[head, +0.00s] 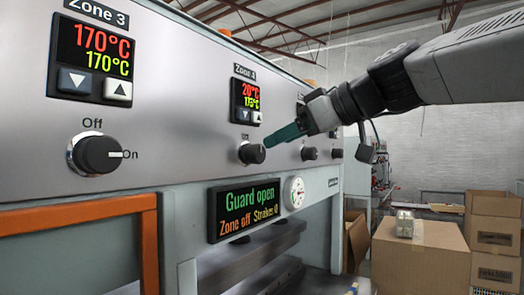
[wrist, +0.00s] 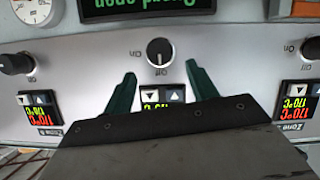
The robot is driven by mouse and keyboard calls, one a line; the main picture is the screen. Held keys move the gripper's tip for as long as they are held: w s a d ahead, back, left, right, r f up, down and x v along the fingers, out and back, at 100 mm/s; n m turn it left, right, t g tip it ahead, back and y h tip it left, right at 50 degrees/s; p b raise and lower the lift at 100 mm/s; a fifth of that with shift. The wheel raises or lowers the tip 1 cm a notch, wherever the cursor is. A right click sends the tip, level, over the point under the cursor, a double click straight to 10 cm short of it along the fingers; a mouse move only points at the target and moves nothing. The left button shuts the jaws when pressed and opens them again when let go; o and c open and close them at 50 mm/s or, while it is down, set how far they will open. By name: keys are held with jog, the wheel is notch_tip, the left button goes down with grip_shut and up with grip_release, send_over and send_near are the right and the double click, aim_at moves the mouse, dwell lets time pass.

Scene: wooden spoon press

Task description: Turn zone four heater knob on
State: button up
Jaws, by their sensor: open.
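The zone four knob (head: 252,153) is a black dial on the grey panel, below the Zone 4 display (head: 246,101), which reads 20°C in red and 175°C in green. In the upside-down wrist view, the knob (wrist: 160,51) has its white mark toward "Off"; "On" is to its left. My gripper (head: 271,139) is close to the knob in the head view, with green fingers that partly overlap its surroundings. In the wrist view, my gripper (wrist: 160,72) is open and empty, its fingers apart on either side of the knob's line, the knob beyond the tips.
The Zone 3 knob (head: 97,154) points to On, under its display (head: 93,62). Another knob (head: 309,153) sits right of zone four. The screen (head: 244,208) reads "Guard open", beside a round gauge (head: 294,193). An orange frame (head: 150,215) stands at lower left; boxes (head: 425,262) at right.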

aim_at(261, 150)
jog(key=x, duration=0.6)
jog(key=shift+w+a+f, duration=0.15)
jog(key=shift+a+f, duration=0.05)
jog(key=c, duration=1)
